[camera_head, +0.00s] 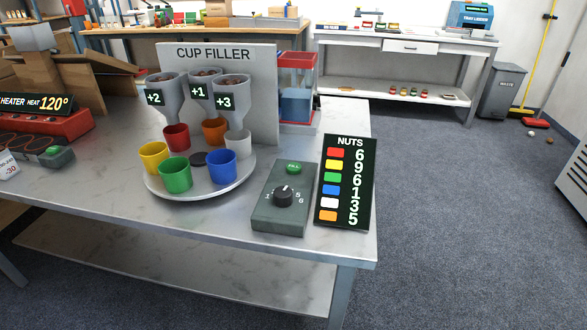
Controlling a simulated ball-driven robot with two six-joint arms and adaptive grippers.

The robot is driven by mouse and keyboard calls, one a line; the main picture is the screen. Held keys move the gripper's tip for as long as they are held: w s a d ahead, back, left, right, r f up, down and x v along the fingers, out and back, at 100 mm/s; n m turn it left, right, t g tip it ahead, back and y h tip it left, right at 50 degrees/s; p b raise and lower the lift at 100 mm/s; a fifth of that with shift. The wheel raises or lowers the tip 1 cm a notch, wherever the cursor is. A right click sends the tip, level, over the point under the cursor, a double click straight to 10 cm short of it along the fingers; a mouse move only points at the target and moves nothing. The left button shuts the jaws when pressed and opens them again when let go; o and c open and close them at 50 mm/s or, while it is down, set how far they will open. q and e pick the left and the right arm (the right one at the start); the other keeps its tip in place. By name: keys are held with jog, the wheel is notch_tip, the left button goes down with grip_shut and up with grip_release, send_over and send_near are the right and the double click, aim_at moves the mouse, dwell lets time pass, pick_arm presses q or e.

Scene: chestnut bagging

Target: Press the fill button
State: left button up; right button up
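The green fill button (294,168) sits at the top of a grey control box (265,215) near the table's right front edge. A black dial (284,195) with numbers around it is below the button on the same box. The cup filler (262,75) stands behind, with several hoppers labelled +2, +1 and +3. Under the hoppers a round turntable (200,190) carries red, orange, white, blue, green and yellow cups. Neither of my grippers shows in the head view.
A black NUTS board (345,185) stands right beside the control box, listing colours with numbers. A heater (45,130) reading 120° is at the left. The metal table (110,185) is bare in front of the turntable. Open floor (450,230) lies to the right.

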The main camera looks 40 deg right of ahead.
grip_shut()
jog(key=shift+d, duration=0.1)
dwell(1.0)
